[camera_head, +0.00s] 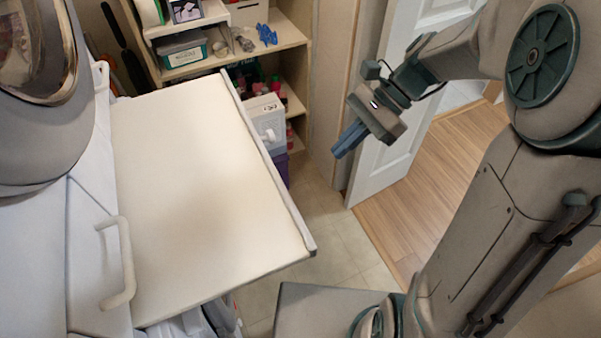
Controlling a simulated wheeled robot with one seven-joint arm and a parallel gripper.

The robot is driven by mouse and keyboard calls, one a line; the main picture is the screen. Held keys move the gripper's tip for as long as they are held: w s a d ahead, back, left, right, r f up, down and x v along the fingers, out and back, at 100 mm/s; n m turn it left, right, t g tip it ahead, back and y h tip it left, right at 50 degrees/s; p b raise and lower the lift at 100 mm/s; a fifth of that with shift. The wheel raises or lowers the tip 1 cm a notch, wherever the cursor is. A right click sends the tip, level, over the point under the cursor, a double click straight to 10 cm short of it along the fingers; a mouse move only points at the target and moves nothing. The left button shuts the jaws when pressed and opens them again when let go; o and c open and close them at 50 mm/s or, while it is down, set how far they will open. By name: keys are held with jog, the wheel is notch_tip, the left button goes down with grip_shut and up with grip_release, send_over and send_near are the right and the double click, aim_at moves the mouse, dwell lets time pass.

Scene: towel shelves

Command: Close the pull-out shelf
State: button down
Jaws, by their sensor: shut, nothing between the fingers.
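The pull-out shelf (195,190) is a flat cream board that sticks out to the right from the white unit at the left. Its front edge (268,160) is a greyish strip running from upper middle to lower right. My gripper (345,142) is to the right of this edge, apart from it, in front of the white door. Its blue fingers are together, point down and left, and hold nothing.
A light handle (122,262) is on the white unit (88,250). Behind stand wooden shelves (225,62) with boxes and bottles. A white door (408,110) stands open at the right. Tiled floor (335,230) shows between the shelf edge and the door.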

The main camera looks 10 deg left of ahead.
jog(key=s+a+f+p, duration=0.1)
jog(key=s+a+f, duration=0.4)
jog(key=a, duration=0.3)
jog(key=shift+f, duration=0.25)
jog(key=shift+a, duration=0.1)
